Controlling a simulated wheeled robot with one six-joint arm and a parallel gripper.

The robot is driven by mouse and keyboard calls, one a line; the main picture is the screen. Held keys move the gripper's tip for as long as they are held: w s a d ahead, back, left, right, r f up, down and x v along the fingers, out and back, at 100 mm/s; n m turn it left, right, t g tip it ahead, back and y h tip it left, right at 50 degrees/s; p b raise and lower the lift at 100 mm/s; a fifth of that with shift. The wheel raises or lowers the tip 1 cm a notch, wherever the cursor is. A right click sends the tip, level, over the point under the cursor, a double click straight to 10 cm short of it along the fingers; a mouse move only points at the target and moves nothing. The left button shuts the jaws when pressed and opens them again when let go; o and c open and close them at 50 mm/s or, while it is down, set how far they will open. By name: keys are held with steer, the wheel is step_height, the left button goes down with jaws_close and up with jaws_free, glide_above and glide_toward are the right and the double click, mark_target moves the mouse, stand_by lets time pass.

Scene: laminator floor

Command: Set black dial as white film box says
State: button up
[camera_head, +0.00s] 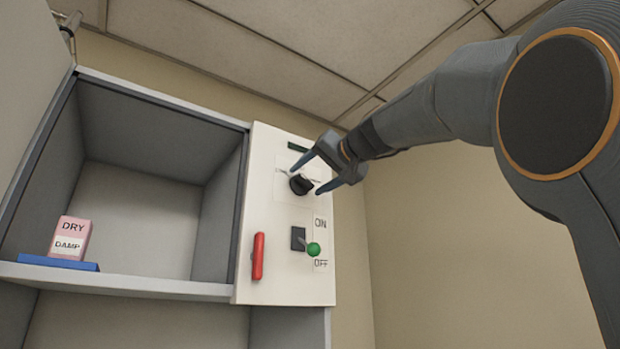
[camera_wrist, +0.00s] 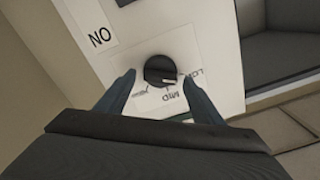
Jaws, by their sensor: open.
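The black dial (camera_head: 301,184) is on the upper part of the white panel. In the wrist view the dial (camera_wrist: 158,68) has a white mark at its lower right, towards the LOW label (camera_wrist: 197,75). The MID label (camera_wrist: 172,97) is below it; a third label further left is too blurred to read. My gripper (camera_head: 313,177) is open, its fingers either side of the dial; in the wrist view the gripper (camera_wrist: 159,78) shows no clear contact. On the shelf, a pink box reading DRY (camera_head: 77,226) shows a white part reading DAMP (camera_head: 68,245); I cannot tell whether this is a separate box.
Below the dial are a green-knobbed switch (camera_head: 313,249) marked ON and OFF, and a red handle (camera_head: 258,257). A blue slab (camera_head: 58,262) lies under the box in the open grey cabinet (camera_head: 135,285). A dark green window (camera_head: 298,147) is above the dial.

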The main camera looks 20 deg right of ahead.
steer(key=shift+c, duration=0.4)
steer(key=c, duration=1)
steer(key=shift+o, duration=0.2)
steer(key=shift+m, duration=0.3)
steer(key=m+p, duration=0.1)
steer(key=m, duration=0.4)
steer(key=shift+m, duration=0.3)
steer(key=m+p, duration=0.2)
steer(key=m, duration=0.3)
steer(key=shift+f, duration=0.15)
steer(key=shift+m, duration=0.4)
